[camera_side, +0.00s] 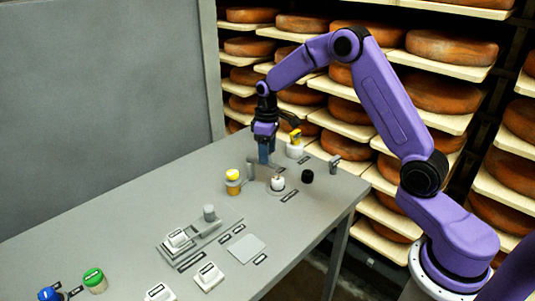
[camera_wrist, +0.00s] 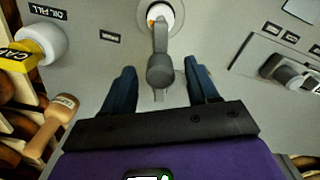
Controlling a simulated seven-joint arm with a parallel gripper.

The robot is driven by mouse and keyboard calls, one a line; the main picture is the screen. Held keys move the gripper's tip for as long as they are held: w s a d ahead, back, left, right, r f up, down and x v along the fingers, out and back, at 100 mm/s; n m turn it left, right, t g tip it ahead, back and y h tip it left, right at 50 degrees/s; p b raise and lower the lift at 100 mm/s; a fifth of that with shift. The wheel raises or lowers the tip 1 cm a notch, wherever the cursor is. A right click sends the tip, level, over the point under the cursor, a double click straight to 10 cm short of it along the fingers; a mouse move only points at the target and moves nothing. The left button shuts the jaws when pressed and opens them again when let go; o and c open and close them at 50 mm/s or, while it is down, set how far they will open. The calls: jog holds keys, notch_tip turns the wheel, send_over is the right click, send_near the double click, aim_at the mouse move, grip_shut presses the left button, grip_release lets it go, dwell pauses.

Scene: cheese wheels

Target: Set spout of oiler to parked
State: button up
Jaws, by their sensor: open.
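My gripper (camera_side: 264,158) is open above the bench beside the white fitting, pointing down. In the wrist view, its blue fingers (camera_wrist: 160,66) stand either side of the knob, with gaps showing on both sides. The lettering on the small labels beside the base is unreadable.
A white fitting with a yellow cap (camera_wrist: 40,45) stands by an OIL FILL label. A yellow-topped cylinder (camera_side: 232,178), black knob (camera_side: 307,176) and grey post (camera_side: 335,163) are nearby. A slide panel (camera_side: 200,230) lies nearer, and cheese shelves (camera_side: 440,75) stand behind.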

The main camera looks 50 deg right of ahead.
jog(key=shift+f, duration=0.65)
grip_shut()
jog(key=shift+d, duration=0.15)
jog(key=w+d+n, duration=0.4)
jog(key=w+n, duration=0.2)
jog(key=n, duration=0.9)
jog(key=shift+d, duration=0.25)
jog(key=shift+w+r, duration=0.1)
jog(key=shift+w, duration=0.05)
